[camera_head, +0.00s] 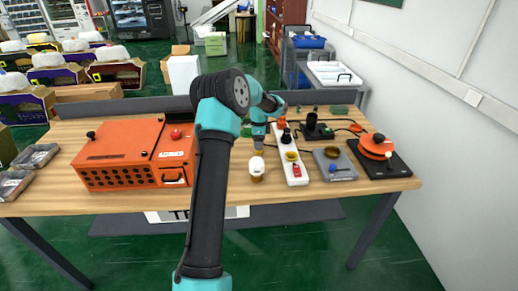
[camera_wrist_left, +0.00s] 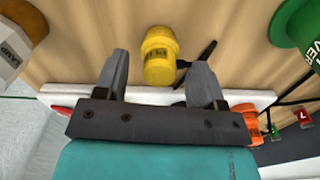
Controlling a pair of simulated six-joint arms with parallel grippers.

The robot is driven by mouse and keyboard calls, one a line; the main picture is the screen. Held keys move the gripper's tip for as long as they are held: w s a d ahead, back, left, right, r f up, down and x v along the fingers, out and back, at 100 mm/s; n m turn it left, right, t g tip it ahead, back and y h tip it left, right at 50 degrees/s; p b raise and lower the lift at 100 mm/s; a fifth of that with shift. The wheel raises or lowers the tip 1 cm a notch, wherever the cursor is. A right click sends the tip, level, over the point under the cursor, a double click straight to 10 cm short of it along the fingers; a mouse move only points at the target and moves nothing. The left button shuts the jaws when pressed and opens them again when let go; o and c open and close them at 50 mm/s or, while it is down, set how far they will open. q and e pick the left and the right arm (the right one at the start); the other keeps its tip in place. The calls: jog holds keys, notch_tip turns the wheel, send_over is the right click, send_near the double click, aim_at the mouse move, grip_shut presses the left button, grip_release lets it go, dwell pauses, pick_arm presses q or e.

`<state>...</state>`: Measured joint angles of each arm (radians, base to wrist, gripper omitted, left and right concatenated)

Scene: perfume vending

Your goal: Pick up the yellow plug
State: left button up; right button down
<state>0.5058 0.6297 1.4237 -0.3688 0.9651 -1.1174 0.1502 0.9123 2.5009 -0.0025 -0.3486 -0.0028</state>
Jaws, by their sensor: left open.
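The yellow plug (camera_wrist_left: 160,55) is between the two open fingers of my left gripper (camera_wrist_left: 160,62) in the wrist view, with a gap to each finger. A dark prong or cord shows at its right side. It seems to lie on the wooden tabletop. In the head view my left gripper (camera_head: 259,138) hangs over the table, left of the white power strip (camera_head: 303,180), with a yellow part (camera_head: 258,149) just below it. My right gripper is not in view.
The strip carries several coloured plugs. An orange box (camera_head: 120,155) stands at left. A black stand (camera_head: 316,130), a grey block (camera_head: 335,166) and an orange-topped device (camera_head: 377,148) sit at right.

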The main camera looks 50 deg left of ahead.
pick_arm(q)
jog(key=shift+f, duration=0.4)
jog(key=c, duration=1)
jog(key=shift+r, duration=0.1)
notch_tip(320, 180, up, 10)
jog(key=shift+f, duration=0.1)
dwell(0.5)
